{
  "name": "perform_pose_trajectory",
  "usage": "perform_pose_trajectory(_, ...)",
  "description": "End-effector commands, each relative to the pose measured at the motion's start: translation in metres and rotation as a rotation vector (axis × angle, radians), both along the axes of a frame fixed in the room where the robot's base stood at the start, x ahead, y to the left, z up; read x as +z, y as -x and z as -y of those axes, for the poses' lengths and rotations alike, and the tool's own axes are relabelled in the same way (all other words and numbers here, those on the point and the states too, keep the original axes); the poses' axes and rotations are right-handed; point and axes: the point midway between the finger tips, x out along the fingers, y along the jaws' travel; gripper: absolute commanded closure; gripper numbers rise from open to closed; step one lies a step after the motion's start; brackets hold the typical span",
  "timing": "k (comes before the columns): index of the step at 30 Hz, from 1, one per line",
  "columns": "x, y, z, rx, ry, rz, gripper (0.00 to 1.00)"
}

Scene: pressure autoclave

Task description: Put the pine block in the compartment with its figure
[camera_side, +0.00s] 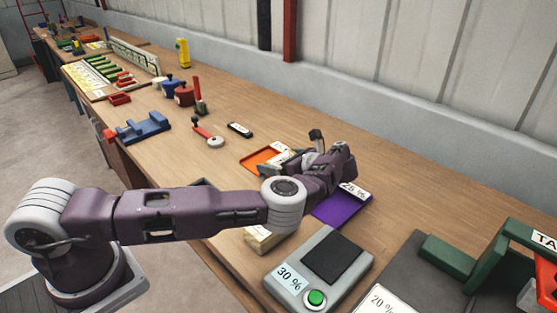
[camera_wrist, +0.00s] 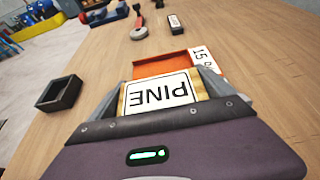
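The pine block (camera_wrist: 160,93), pale wood with a white PINE label, sits between the two fingers of my gripper (camera_wrist: 163,90) in the wrist view. The fingers touch both its sides, so my gripper is shut on it. Just beyond it is an orange compartment (camera_wrist: 160,64) with a 15 % label (camera_wrist: 201,60). In the side view my gripper (camera_side: 285,163) is at the near right edge of the orange compartment (camera_side: 258,161). A purple compartment (camera_side: 337,213) marked 25 % lies to the right, partly under my wrist. I cannot tell the block's height above the table.
A grey device (camera_side: 335,238) marked 30 %, with a green button, stands in front. A 20 % label (camera_side: 385,301) is beside it. A pale block (camera_side: 262,239) is partly hidden by my arm. A small dark open box (camera_wrist: 60,94) is left in the wrist view.

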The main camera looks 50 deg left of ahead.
Motion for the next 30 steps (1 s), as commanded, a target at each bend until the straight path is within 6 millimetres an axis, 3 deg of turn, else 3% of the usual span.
perform_pose_trajectory(11, 0.005, 0.0, 0.007, -0.001, 0.001, 0.0, 0.0)
perform_pose_trajectory(24, 0.04, -0.001, 0.089, -0.004, 0.001, 0.003, 0.0)
perform_pose_trajectory(30, 0.047, -0.001, 0.106, -0.001, 0.0, 0.001, 0.0)
